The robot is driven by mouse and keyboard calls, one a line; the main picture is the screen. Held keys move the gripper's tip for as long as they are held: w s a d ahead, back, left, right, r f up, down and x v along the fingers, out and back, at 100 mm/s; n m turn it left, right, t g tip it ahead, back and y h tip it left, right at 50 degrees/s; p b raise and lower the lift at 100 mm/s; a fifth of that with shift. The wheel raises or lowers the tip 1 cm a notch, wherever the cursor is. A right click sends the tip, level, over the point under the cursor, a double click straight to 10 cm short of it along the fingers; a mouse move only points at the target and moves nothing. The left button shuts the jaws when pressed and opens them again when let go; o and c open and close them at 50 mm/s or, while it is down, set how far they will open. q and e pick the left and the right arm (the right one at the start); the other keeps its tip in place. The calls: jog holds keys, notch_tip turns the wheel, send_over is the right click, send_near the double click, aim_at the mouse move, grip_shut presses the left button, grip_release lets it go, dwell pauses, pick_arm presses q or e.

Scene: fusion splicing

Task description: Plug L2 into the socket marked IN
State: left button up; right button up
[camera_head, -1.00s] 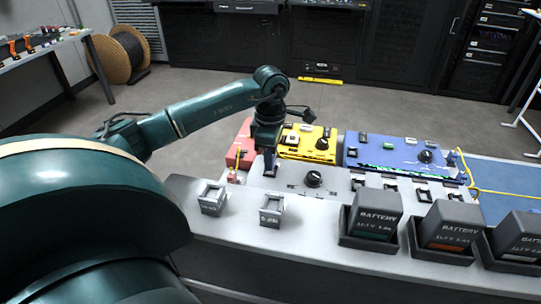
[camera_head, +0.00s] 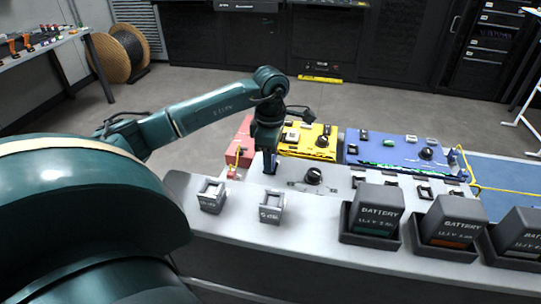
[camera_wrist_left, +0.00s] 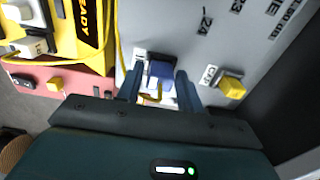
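My left gripper (camera_head: 270,168) points down at the left back of the grey console (camera_head: 300,207). In the left wrist view its two fingers (camera_wrist_left: 160,82) stand on either side of a blue plug (camera_wrist_left: 161,72), with a narrow gap showing beside it. The blue plug is at a dark and white socket (camera_wrist_left: 141,58) on the grey panel; how deep it sits is hidden. A yellow plug (camera_wrist_left: 232,87) stands to the right, beside a small white label. I cannot read L2 or IN on any plug or socket. My right gripper is not in view.
A red box (camera_head: 241,142), a yellow box (camera_head: 325,150) and a blue box (camera_head: 390,152) stand behind the console. Two small grey holders (camera_head: 211,197) and several batteries (camera_head: 376,213) line its front. A yellow cable (camera_wrist_left: 118,40) runs near the left finger.

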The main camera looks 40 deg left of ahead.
pick_arm(q)
jog(key=shift+o, duration=1.2)
notch_tip(320, 180, up, 13)
